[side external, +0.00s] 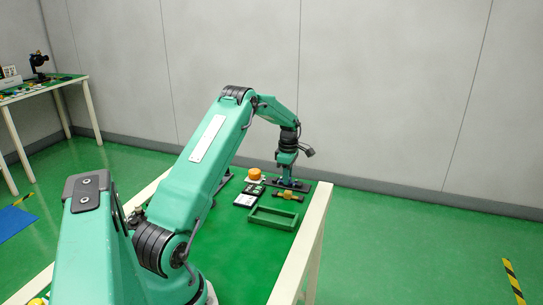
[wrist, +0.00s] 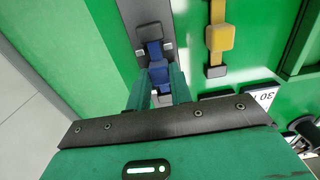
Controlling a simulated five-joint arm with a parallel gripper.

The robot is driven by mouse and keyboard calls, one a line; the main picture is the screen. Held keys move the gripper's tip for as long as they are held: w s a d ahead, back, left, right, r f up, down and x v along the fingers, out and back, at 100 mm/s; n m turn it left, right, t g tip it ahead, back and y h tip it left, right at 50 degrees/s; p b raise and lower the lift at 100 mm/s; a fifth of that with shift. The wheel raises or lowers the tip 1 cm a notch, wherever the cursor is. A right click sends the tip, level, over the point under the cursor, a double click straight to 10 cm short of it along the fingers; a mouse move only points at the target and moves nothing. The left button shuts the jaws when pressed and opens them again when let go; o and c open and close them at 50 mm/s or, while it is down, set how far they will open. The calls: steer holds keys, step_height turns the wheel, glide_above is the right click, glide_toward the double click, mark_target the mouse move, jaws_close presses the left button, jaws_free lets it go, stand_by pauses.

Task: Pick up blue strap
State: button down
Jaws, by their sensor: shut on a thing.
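The blue strap (wrist: 154,52) shows in the wrist view as a blue piece with grey end parts, lying along a dark strip. My gripper (wrist: 162,80) has its two green fingers on either side of the strap's near part and is shut on it. In the side view my gripper (side external: 286,174) points down at the dark strip at the table's far end. The strap itself is too small and hidden to make out there. I cannot tell whether it is lifted off the strip.
A yellow strap (wrist: 220,38) lies just right of the blue one. The table's right front area is clear.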

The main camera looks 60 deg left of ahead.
steer(key=shift+r, duration=0.15)
steer(key=shift+r, duration=0.5)
steer(key=r, duration=0.3)
steer(key=shift+w+d+r, duration=0.1)
steer(key=shift+d+r, duration=0.05)
steer(key=shift+d, duration=0.1)
steer(key=w+d+r, duration=0.1)
steer(key=d+r, duration=0.5)
steer(key=d, duration=0.5)
steer(key=shift+w+r, duration=0.2)
steer(key=shift+w, duration=0.05)
